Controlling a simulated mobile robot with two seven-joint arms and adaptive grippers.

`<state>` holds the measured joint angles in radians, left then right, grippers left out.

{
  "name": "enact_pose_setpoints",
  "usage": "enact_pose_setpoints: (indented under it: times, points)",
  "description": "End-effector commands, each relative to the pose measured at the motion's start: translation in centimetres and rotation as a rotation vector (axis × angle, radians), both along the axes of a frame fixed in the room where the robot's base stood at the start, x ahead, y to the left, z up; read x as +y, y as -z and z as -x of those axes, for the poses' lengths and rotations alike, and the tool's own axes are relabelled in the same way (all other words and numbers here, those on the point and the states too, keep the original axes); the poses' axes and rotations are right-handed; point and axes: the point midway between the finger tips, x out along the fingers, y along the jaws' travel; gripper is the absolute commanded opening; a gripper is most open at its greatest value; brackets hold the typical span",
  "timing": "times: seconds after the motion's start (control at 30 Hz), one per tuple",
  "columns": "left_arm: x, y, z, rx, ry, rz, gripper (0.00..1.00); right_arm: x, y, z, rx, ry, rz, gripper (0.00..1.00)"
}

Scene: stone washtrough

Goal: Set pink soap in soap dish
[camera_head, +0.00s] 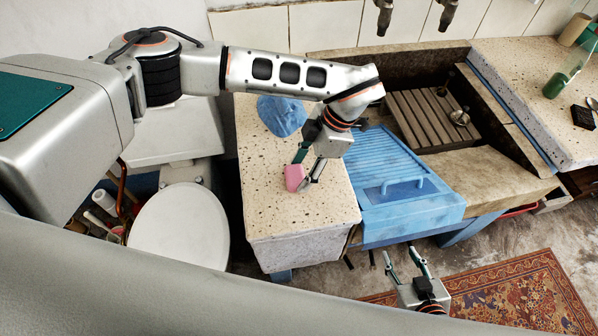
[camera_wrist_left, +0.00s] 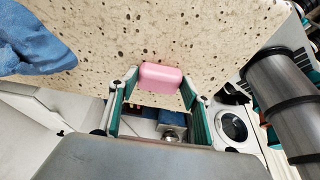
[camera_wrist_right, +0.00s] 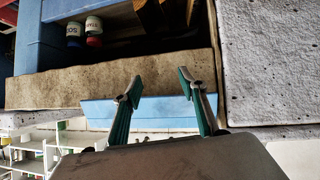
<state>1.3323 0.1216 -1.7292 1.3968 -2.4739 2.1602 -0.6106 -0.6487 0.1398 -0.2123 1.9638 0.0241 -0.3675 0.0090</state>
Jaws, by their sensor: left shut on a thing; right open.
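The pink soap (camera_head: 293,177) is at the speckled stone counter (camera_head: 285,225) left of the trough. My left gripper (camera_head: 302,176) is shut on it, pointing down. In the left wrist view the soap (camera_wrist_left: 161,75) sits between the two fingertips, against the speckled surface; I cannot tell whether it touches the stone. My right gripper (camera_head: 402,256) is low in front of the trough, over the floor, open and empty; its parted fingers (camera_wrist_right: 158,84) show in the right wrist view. I cannot make out a soap dish for certain.
A blue cloth (camera_head: 281,115) lies behind the soap. A blue washboard (camera_head: 392,170) stands beside the counter, before the trough with a wooden rack (camera_head: 427,118). A green bottle (camera_head: 563,80) and a small dark item (camera_head: 583,117) are on the right counter. The front of the left counter is clear.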

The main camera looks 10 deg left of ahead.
Motion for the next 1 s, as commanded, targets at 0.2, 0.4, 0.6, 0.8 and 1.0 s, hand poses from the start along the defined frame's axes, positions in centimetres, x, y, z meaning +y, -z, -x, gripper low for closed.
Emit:
enact_pose_setpoints:
  times: [0.2,0.4,0.6,0.8,1.0]
  points:
    - [0.0,-1.3,-0.1,-0.003,0.001,0.001,0.21,0.0,0.1,0.0,0.001,0.0,0.0,0.42]
    - [0.0,-4.4,-0.2,-0.005,0.0,-0.001,0.21,0.0,0.3,0.1,0.002,-0.001,0.0,0.42]
    - [0.0,-8.6,-0.1,-0.005,0.001,0.0,0.21,0.0,0.7,0.1,0.004,0.0,0.001,0.42]
    - [0.0,-12.7,-0.1,-0.006,0.0,0.0,0.21,0.0,0.9,0.2,0.005,0.0,0.001,0.42]
    - [0.0,-16.3,-0.1,-0.005,0.0,-0.001,0.21,0.0,1.1,0.2,0.006,0.0,0.001,0.42]
